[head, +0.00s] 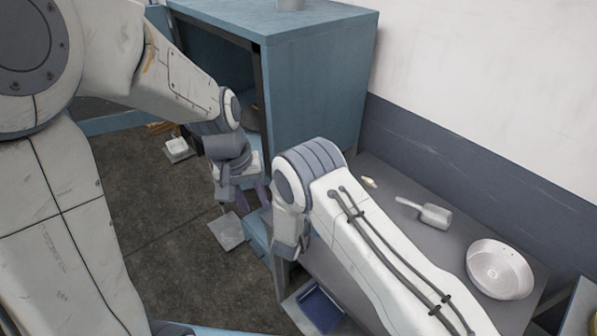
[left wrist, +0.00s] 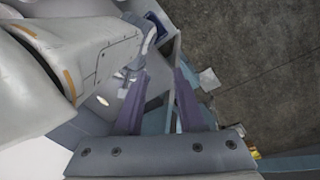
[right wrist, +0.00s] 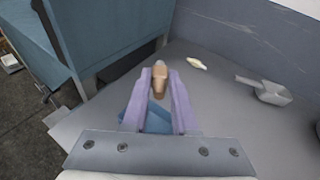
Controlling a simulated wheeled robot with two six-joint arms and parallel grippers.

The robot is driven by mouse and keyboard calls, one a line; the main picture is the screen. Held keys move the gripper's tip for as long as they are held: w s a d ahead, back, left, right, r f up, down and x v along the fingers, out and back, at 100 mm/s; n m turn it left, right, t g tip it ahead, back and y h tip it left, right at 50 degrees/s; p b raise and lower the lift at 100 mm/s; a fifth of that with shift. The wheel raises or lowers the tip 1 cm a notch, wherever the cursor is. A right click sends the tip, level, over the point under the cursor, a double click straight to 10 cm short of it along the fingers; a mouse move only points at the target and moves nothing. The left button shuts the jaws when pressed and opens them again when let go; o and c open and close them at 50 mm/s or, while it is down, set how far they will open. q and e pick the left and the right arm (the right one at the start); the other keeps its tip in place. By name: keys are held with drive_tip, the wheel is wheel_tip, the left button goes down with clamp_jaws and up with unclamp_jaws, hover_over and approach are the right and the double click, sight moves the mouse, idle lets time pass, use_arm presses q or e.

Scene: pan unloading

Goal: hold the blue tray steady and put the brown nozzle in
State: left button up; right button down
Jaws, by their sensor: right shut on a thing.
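The brown nozzle (right wrist: 160,82) is upright between the fingertips of my right gripper (right wrist: 161,78) in the right wrist view, held above the grey table. A blue surface that looks like the blue tray (right wrist: 157,121) shows below and between those fingers. In the head view a blue piece (head: 258,238) shows at the table's left end, partly hidden by my arms. I cannot tell whether it is the tray. My left gripper (left wrist: 161,78) is open, with its purple fingers apart near that end. My right arm hides the right gripper's tips in the head view.
The grey table (head: 400,240) also carries a metal scoop (head: 432,214), a round pan (head: 499,268) and a small pale piece (head: 369,182). A blue cabinet (head: 318,95) stands behind. A dark blue bin (head: 320,308) sits lower down. The table's middle is clear.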

use_arm(q)
drive_tip(key=w+d+f+n+t+h, duration=0.1)
drive_tip(key=w+d+f+n, duration=0.1)
drive_tip(key=w+f+n, duration=0.35)
drive_tip(key=w+d+f+n, duration=0.2)
drive_tip(key=w+f+n, duration=0.1)
drive_tip(key=w+n, duration=0.55)
drive_tip(key=w+d+f+n, duration=0.2)
drive_tip(key=w+f+n, duration=0.1)
drive_tip(key=f, duration=0.4)
drive_tip(key=w+d+f+n, duration=0.1)
drive_tip(key=w+f+n, duration=0.3)
drive_tip(key=f, duration=0.4)
drive_tip(key=w+d+f+n+t, duration=0.1)
drive_tip(key=w+f+n, duration=0.3)
drive_tip(key=f, duration=0.4)
drive_tip(key=shift+w+d+h, duration=0.2)
drive_tip(key=shift+d+h, duration=0.1)
drive_tip(key=shift+d, duration=0.5)
clamp_jaws()
drive_tip(key=shift+r, duration=0.1)
